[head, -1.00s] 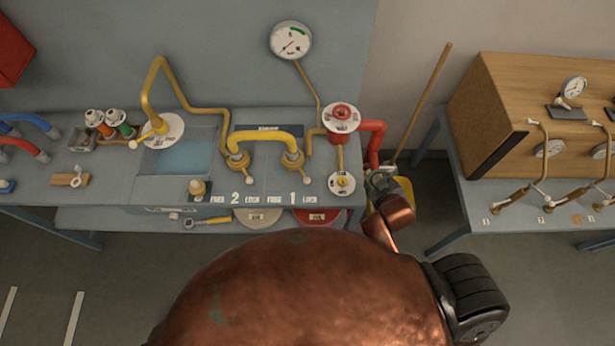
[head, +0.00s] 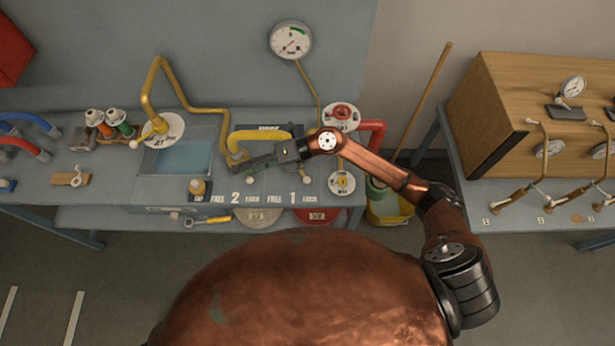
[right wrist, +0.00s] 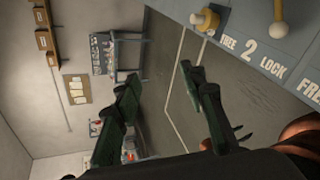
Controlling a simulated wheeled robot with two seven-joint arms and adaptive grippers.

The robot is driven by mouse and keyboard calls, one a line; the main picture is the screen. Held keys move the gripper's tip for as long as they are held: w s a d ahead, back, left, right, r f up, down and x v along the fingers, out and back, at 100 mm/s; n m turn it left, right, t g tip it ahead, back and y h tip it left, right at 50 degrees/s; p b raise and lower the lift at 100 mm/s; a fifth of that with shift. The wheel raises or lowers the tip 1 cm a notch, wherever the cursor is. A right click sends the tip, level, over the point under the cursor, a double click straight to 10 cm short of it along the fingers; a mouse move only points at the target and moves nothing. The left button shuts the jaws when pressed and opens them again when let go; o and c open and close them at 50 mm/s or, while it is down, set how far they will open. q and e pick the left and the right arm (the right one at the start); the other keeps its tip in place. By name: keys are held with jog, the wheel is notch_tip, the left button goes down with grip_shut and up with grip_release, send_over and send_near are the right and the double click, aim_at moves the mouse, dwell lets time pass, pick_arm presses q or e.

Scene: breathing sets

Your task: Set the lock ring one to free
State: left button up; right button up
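Lock ring one, at the right foot of the yellow hose (head: 262,134), is mostly hidden behind my right gripper. Its white knob (head: 308,180) shows in the head view, above the LOCK side of label 1 (head: 292,197). My right gripper (head: 248,164) reaches left across the bench in front of the hose, its fingers near ring two. In the right wrist view the two green fingers (right wrist: 161,76) are apart with nothing between them. Ring two's white knob (head: 249,180) stands above its LOCK side; it also shows in the right wrist view (right wrist: 278,30). My left gripper is out of view.
A small yellow fitting (head: 197,187) stands at the bench front. A red valve (head: 341,112) and a yellow-centred dial (head: 341,183) are right of station 1. A gauge (head: 291,40) hangs behind. A blue basin (head: 180,158) lies left. A yellow bucket (head: 390,210) stands beyond the bench's right end.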

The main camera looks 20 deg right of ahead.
jog(key=d+f+n+g+h, duration=0.2)
jog(key=d+f+h, duration=0.4)
jog(key=d+f, duration=0.25)
jog(key=h, duration=0.5)
send_over(308, 178)
jog(key=d, duration=0.1)
jog(key=d+x, duration=0.1)
jog(key=x, duration=0.3)
jog(key=shift+g, duration=0.4)
jog(key=x, duration=0.5)
jog(key=p+x, duration=0.1)
jog(key=x, duration=0.1)
jog(key=shift+w+d+f, duration=0.1)
jog(key=shift+w+f, duration=0.2)
jog(key=shift+w, duration=0.1)
grip_shut()
